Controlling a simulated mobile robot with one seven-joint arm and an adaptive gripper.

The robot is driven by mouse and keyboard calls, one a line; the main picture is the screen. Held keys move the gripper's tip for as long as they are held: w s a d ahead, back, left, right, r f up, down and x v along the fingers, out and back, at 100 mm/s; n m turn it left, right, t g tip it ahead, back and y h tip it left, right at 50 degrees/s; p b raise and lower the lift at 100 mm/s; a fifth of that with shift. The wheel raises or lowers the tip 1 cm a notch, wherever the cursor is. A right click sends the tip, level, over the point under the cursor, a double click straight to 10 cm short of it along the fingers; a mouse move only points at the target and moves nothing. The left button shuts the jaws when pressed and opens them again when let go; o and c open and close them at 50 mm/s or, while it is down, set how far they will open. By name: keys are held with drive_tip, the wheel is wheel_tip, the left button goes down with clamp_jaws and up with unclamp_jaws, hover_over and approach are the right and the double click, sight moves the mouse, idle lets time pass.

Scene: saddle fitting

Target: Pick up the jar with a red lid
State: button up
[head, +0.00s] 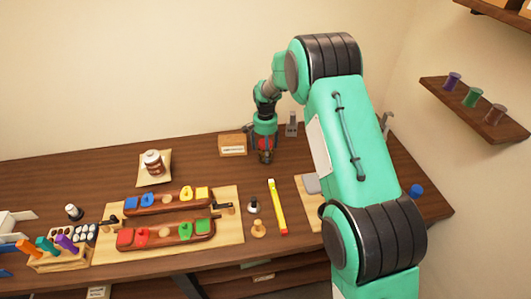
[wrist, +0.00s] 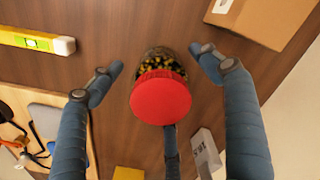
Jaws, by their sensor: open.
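The jar with a red lid (wrist: 160,98) stands on the wooden table, seen from above in the wrist view. Its clear body shows dark and yellow contents. My gripper (wrist: 158,75) is open, with blue-grey fingers on the left and right of the jar and a third finger below it in the picture. The fingers look apart from the jar. In the head view my gripper (head: 265,155) is low over the back of the table, and a bit of the red lid (head: 265,143) shows between its fingers; the rest of the jar is mostly hidden.
A cardboard box (head: 232,145) stands close to the left of my gripper in the head view. A grey metal piece (head: 291,128) stands behind right. A yellow level (head: 277,206) and wooden trays of coloured blocks (head: 166,233) lie nearer the front.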

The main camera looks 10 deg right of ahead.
drive_tip(key=shift+w+f, duration=0.1)
drive_tip(key=shift+f, duration=1.6)
drive_tip(key=shift+r, duration=0.1)
drive_tip(key=c, duration=1.7)
drive_tip(key=shift+r, duration=0.15)
drive_tip(key=shift+r, duration=0.5)
drive_tip(key=shift+s+r, duration=0.15)
drive_tip(key=shift+r, duration=0.45)
drive_tip(key=shift+s+r, duration=0.15)
drive_tip(key=shift+r, duration=0.45)
drive_tip(key=s, duration=0.5)
drive_tip(key=s+r+p, duration=0.1)
drive_tip(key=s, duration=0.4)
drive_tip(key=s+p, duration=0.1)
drive_tip(key=s, duration=0.4)
drive_tip(key=shift+s+d+r, duration=0.15)
drive_tip(key=shift+s+d, duration=0.05)
drive_tip(key=shift+d, duration=0.2)
